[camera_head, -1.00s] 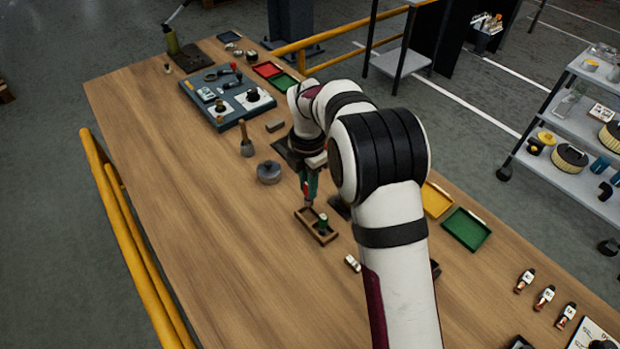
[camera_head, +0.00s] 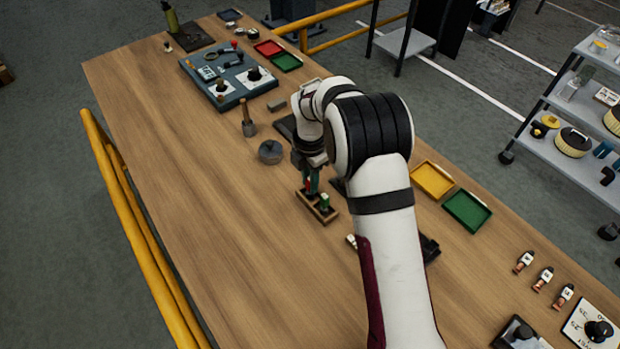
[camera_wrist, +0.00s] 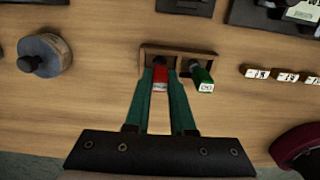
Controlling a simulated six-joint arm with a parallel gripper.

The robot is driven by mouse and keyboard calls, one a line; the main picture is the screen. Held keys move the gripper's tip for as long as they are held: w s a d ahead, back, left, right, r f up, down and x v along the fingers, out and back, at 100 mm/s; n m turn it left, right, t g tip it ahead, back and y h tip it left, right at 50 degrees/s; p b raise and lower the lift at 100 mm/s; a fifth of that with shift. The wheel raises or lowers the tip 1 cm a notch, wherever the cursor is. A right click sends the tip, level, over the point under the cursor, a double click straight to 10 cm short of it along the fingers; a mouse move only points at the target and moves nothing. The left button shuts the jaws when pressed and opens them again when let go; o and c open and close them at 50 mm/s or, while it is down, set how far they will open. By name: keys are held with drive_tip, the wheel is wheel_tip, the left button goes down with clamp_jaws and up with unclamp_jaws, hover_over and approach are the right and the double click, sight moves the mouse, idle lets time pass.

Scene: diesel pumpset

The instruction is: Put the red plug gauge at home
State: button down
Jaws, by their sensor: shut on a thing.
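The red plug gauge (camera_wrist: 160,78) is between the two green fingers of my gripper (camera_wrist: 161,92), which is shut on it. A white label shows on its near end in the wrist view. The small wooden holder (camera_wrist: 190,51) lies just beyond and under the fingertips, and the red gauge is at its left end. A green plug gauge (camera_wrist: 203,79) stands at the holder's right end. In the head view the holder (camera_head: 328,218) and green gauge (camera_head: 324,202) show below my gripper (camera_head: 311,188). I cannot tell whether the red gauge is fully seated.
A round grey weight (camera_head: 270,152) and a wooden-handled brush (camera_head: 248,122) stand left of and behind the holder. A yellow tray (camera_head: 432,180) and a green tray (camera_head: 467,210) lie at the right. The table's left side is clear.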

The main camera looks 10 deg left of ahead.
drive_tip(key=shift+f, duration=0.3)
idle(0.4)
drive_tip(key=c, duration=0.7)
unclamp_jaws()
drive_tip(key=shift+r, duration=3.5)
drive_tip(key=s+d+r+m+y, duration=0.1)
drive_tip(key=s+d+r+m, duration=0.5)
drive_tip(key=s+m, duration=0.45)
drive_tip(key=s+d+r+m, duration=0.5)
drive_tip(key=s+r+m, duration=0.1)
drive_tip(key=s+m, duration=0.75)
drive_tip(key=m, duration=0.1)
drive_tip(key=s+d+f+m, duration=0.1)
drive_tip(key=s+m, duration=0.2)
drive_tip(key=s, duration=0.1)
drive_tip(key=s+m, duration=0.4)
drive_tip(key=shift+s+d+f+m+y, duration=0.1)
drive_tip(key=shift+d+f+m+y, duration=0.2)
drive_tip(key=shift+d+f+y, duration=0.1)
